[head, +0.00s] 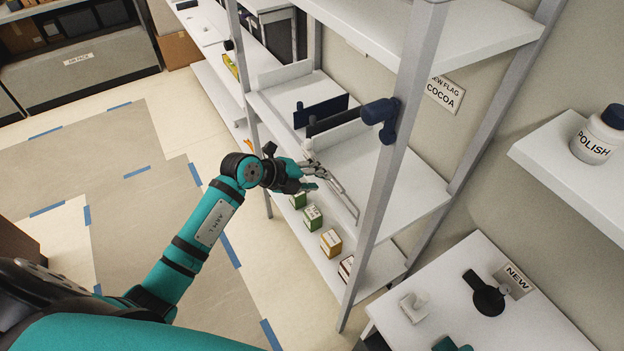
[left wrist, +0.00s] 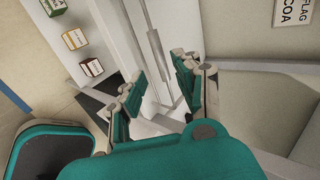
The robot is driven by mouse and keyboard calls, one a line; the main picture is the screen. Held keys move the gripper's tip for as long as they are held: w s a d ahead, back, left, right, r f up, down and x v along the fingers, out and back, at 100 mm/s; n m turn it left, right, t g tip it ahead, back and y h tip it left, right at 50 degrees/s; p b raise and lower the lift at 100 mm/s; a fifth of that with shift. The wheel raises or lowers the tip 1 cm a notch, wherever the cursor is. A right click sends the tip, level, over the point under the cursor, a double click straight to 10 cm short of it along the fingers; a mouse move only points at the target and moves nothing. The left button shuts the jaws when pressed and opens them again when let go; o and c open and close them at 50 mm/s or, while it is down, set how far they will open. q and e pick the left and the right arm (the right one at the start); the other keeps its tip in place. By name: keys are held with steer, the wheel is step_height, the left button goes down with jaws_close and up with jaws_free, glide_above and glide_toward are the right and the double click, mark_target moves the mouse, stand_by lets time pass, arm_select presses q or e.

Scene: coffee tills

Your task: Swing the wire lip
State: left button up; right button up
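The wire lip (head: 340,192) is a thin grey wire frame along the front edge of the middle shelf (head: 405,195), and it slants down to the right. My left gripper (head: 312,178) is at the far end of the lip, in front of the shelf edge. In the left wrist view the two fingers (left wrist: 155,68) stand apart, with a grey rod of the lip (left wrist: 156,50) showing between and beyond them. I cannot tell whether a finger touches the wire.
A dark blue fitting (head: 381,115) sits on the shelf post (head: 398,145). Dark dividers (head: 320,110) stand on the shelf. Several small boxes (head: 331,243) stand on the lower shelf. A white table (head: 530,325) at lower right holds a black device (head: 484,295).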

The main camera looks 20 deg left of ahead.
mark_target(333, 181)
arm_select(q)
steer(key=b+x, duration=0.6)
steer(key=x, duration=0.1)
steer(key=shift+w+d+f+b, duration=0.1)
steer(key=shift+f+b, duration=0.2)
steer(key=shift+f, duration=0.1)
steer(key=shift+r+p, duration=0.5)
steer(key=shift+c, duration=1)
steer(key=shift+a, duration=0.2)
steer(key=c, duration=0.5)
steer(key=shift+d, duration=0.1)
jaws_close()
steer(key=shift+s+a+f+p, duration=0.15)
steer(key=shift+s+a+p, duration=0.4)
steer(key=shift+s, duration=0.3)
